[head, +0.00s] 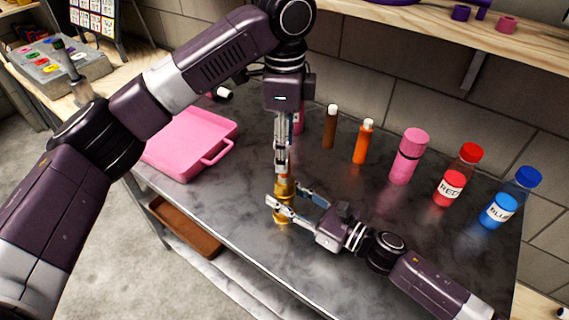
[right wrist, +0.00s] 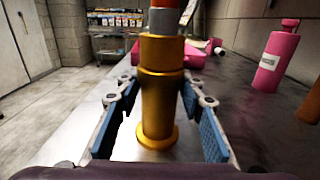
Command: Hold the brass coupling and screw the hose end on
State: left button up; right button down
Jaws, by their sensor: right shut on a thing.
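The brass coupling (head: 285,212) stands upright on the dark bench top near its front edge. It also fills the middle of the right wrist view (right wrist: 160,90). My right gripper (head: 290,201) comes in from the right, with its blue-padded fingers on either side of the coupling, shut on it. The hose end (right wrist: 164,20), grey with orange above, sits directly above the coupling's top. I cannot tell whether its threads are engaged. My left gripper (head: 283,166) points straight down over the coupling, its fingers close together around the hose end. They largely hide it in the head view.
A pink tray (head: 185,122) lies at the left of the bench. Along the back stand a brown bottle (head: 330,127), an orange bottle (head: 363,142), a pink bottle (head: 409,156), a red-labelled bottle (head: 457,177) and a blue-labelled bottle (head: 510,199). A wooden shelf (head: 420,18) hangs above.

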pick_arm(q)
jog(key=shift+r, duration=1.05)
pick_arm(e)
jog(key=c, duration=1.2)
grip_release()
jog(key=shift+d, duration=0.1)
jog(key=v, duration=1.2)
